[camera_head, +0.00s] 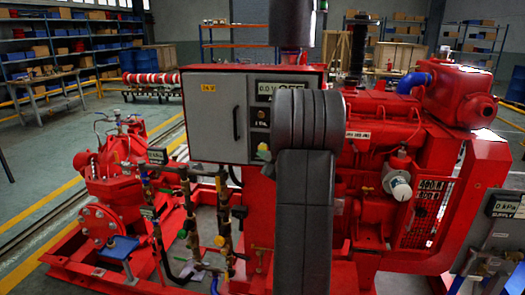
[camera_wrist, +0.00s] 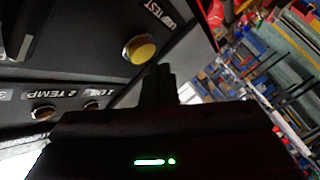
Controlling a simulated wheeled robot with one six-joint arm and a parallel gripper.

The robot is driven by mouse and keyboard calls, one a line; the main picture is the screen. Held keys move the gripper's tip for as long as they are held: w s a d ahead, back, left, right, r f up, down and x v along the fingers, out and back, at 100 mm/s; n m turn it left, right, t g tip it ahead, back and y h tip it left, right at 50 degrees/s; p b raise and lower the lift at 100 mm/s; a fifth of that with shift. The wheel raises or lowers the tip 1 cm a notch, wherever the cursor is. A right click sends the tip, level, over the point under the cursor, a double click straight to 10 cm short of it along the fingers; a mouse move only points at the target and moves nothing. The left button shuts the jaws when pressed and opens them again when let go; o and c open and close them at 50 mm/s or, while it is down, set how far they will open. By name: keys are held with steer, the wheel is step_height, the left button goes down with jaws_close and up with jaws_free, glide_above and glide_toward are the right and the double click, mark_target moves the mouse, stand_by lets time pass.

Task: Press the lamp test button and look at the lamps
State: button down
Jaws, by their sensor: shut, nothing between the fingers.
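In the wrist view a round yellow button (camera_wrist: 139,49) in a metal ring sits on a dark panel face, beside a partly cut label ending in "TEST". My gripper (camera_wrist: 162,72) is shut and empty, with its dark fingertips just below and right of the button in the picture; I cannot tell whether they touch the panel. Two small round lamps, one (camera_wrist: 42,112) by the "TEMP" label and one (camera_wrist: 92,105) by an "OIL" label, look dull brown and unlit. In the head view my arm hides part of the control panel (camera_head: 217,115) and my gripper.
The red diesel engine (camera_head: 385,150) stands right of the control panel, and a red pump (camera_head: 115,170) with pipes and valves stands left. A grey supply box (camera_head: 495,235) is at the far right. Open floor lies behind the pump, with shelves (camera_head: 60,45) beyond.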

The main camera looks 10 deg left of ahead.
steer(key=shift+w, duration=0.1)
stand_by(0.4)
steer(key=shift+w, duration=0.3)
steer(key=shift+w, duration=0.4)
stand_by(0.6)
steer(key=shift+s, duration=0.1)
steer(key=shift+s+b, duration=0.45)
steer(key=shift+s, duration=0.25)
steer(key=shift+s, duration=0.1)
steer(key=s+b, duration=0.2)
steer(key=s, duration=0.2)
steer(key=shift+s, duration=0.4)
